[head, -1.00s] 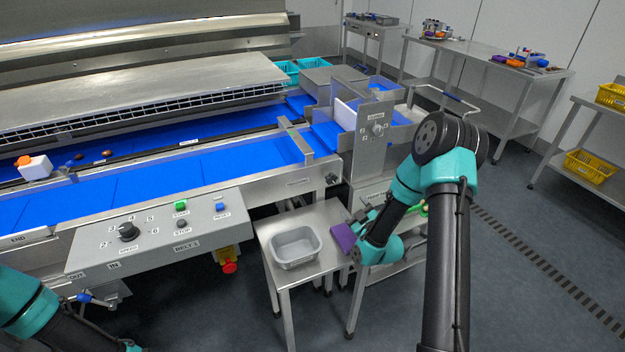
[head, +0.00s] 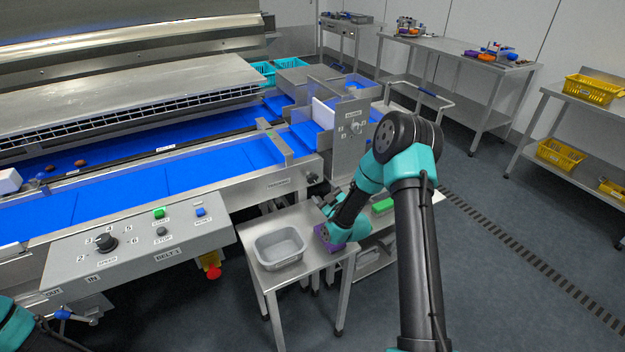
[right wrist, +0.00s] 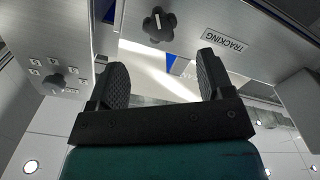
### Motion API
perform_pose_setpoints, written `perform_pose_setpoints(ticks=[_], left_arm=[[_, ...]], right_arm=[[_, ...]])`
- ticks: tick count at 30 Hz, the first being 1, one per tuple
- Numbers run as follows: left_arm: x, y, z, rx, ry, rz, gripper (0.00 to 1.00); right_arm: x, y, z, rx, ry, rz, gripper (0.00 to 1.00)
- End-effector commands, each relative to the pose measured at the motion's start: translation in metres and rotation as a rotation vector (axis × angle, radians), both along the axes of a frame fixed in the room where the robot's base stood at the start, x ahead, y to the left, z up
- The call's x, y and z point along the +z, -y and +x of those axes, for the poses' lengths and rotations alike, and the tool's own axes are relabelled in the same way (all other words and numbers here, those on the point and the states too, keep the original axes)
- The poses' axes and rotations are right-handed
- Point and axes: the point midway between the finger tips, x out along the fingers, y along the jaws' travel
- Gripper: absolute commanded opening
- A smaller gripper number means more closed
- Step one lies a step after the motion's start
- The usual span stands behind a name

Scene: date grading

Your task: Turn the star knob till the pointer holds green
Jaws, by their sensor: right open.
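A black star knob (right wrist: 159,24) sits on a steel plate beside a TRACKING label (right wrist: 226,43) in the right wrist view. In the head view the star knob (head: 311,178) is small, at the near right end of the belt frame. My right gripper (right wrist: 163,78) is open and empty, its two dark fingers below the knob in the picture and apart from it. In the head view my right gripper (head: 327,204) is partly hidden by its own wrist, near the belt end. No pointer or green mark can be made out. My left arm shows at lower left; its gripper is out of view.
A second knob (right wrist: 53,83) with numbered marks is on a panel at left in the wrist view. A steel side table (head: 290,290) holds a grey tub (head: 279,247) below my right gripper. A purple item (head: 328,240) is by its right edge. A control panel (head: 140,245) stands left.

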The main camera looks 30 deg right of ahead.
Motion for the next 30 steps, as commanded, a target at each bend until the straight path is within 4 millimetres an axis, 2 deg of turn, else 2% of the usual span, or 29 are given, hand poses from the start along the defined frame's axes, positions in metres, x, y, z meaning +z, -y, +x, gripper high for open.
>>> perform_pose_setpoints(ticks=[9,15,21,30], left_arm=[[0.0,0.0,0.0,0.0,0.0,0.0,0.0],[0.0,0.0,0.0,0.0,0.0,0.0,0.0],[0.0,0.0,0.0,0.0,0.0,0.0,0.0],[0.0,0.0,0.0,0.0,0.0,0.0,0.0]], right_arm=[[0.0,0.002,0.055,0.0,0.002,-0.001,0.74],[0.001,0.003,0.084,0.0,0.002,-0.001,0.74],[0.0,0.004,0.096,0.0,0.0,0.0,0.74],[0.0,0.004,0.097,0.0,0.0,0.0,0.73]])
